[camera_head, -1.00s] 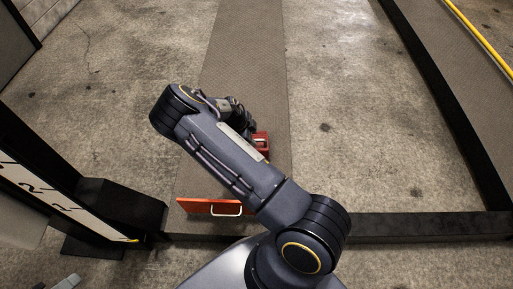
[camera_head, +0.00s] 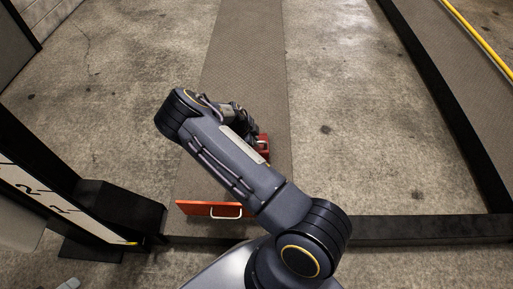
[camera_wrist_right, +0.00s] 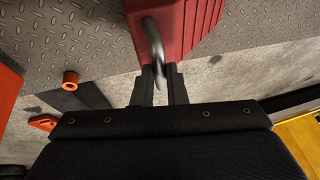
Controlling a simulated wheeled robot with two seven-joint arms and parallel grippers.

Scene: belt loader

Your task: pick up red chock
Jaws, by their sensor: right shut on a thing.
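The red chock (camera_head: 264,147) is partly hidden behind my right forearm in the head view. In the right wrist view the red chock (camera_wrist_right: 190,28) fills the top middle, with a grey metal handle (camera_wrist_right: 154,42) on its near face. My right gripper (camera_wrist_right: 158,84) is shut on this handle, one finger on each side. In the head view the fingers are hidden by the arm and wrist. Whether the chock touches the floor plate cannot be told. My left gripper is not in view.
An orange panel with a white handle (camera_head: 209,209) lies left of my right arm. A black block (camera_head: 117,207) and a numbered board stand at left. A dark frame (camera_head: 440,228) runs along the right. Concrete floor (camera_head: 340,120) between is clear.

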